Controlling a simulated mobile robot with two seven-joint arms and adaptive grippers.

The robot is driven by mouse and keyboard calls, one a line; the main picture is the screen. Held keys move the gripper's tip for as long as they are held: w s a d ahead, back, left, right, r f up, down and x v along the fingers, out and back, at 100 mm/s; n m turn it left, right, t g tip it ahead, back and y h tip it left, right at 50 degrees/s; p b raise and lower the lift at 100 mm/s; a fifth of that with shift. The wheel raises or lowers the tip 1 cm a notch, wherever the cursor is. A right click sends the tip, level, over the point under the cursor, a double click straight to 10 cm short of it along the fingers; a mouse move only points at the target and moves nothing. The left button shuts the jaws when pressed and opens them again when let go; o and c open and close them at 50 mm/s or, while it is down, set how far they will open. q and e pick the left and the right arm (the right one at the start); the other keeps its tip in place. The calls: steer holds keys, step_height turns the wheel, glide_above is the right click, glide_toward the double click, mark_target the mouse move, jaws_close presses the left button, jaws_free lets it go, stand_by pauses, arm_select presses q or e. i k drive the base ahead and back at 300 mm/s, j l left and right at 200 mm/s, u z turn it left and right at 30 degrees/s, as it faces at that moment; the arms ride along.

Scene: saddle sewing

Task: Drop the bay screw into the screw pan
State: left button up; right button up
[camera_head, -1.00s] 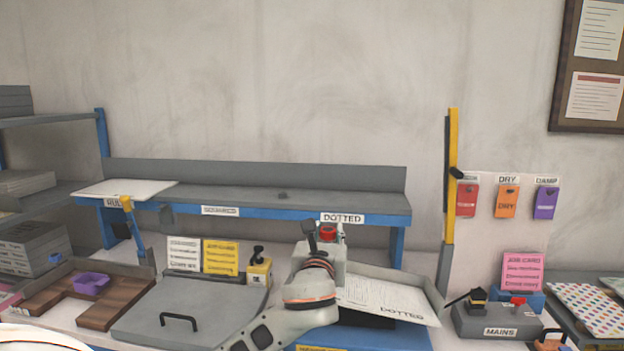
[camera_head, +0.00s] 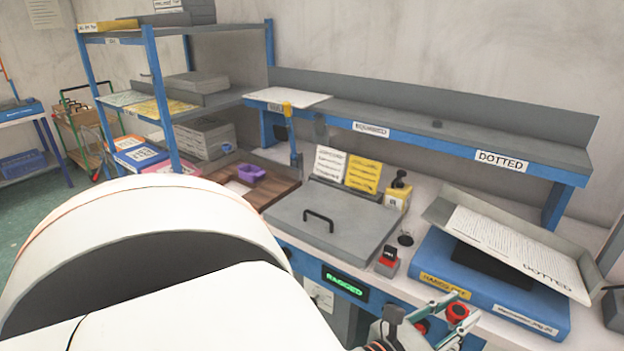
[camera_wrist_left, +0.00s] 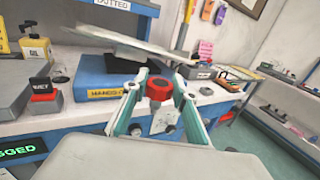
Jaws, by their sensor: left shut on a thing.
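My left gripper (camera_head: 459,316) is low at the right of the head view, in front of the bench's front edge. It is shut on a red knob-headed screw, which I take as the bay screw (camera_head: 457,311). In the left wrist view the red screw head (camera_wrist_left: 158,88) sits between the two teal-and-grey fingers. A small purple open pan (camera_head: 251,173), probably the screw pan, stands in the brown wooden tray (camera_head: 283,187) at the left of the bench, well away from the gripper. My right gripper is not in view.
A grey lidded box (camera_head: 345,238) with a black handle, a grey block with a red-and-black top (camera_head: 388,260) and a blue box (camera_head: 520,318) with a tilted paper tray stand on the bench. A raised shelf (camera_head: 440,133) runs along the back.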

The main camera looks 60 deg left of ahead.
mark_target(248, 177)
steer(key=u, duration=1.25)
steer(key=i+j+u, duration=0.1)
steer(key=u, duration=0.25)
steer(key=i+j+u, duration=0.1)
steer(key=u, duration=0.3)
steer(key=i+u, duration=0.1)
steer(key=u, duration=0.25)
steer(key=i+j, duration=0.1)
steer(key=i, duration=0.2)
steer(key=z, duration=0.9)
steer(key=i+j+z, duration=0.45)
steer(key=i+j, duration=0.05)
steer(key=j, duration=0.1)
